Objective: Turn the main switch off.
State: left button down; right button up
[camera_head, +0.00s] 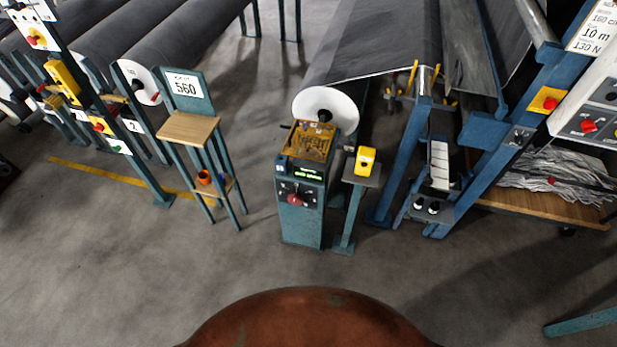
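A blue-green control cabinet (302,213) stands in the middle, with a small green-lit display (307,173) on its front. Below the display is a dark panel with a red rotary knob (294,199). On the blue frame at the right is a yellow plate with a red switch (548,101). A grey box beside it carries another red knob (588,126). I cannot read a label that tells which one is the main switch, nor the knobs' positions. Neither of my grippers is in view.
A pedestal with a yellow box (365,160) stands just right of the cabinet. A wooden-topped stand (188,128) marked 560 is at the left. Large grey rolls (145,45) lie behind. A wooden-decked cart (545,202) is at the right. The floor in front is clear.

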aim_at(587, 125)
jog(key=z, duration=1.9)
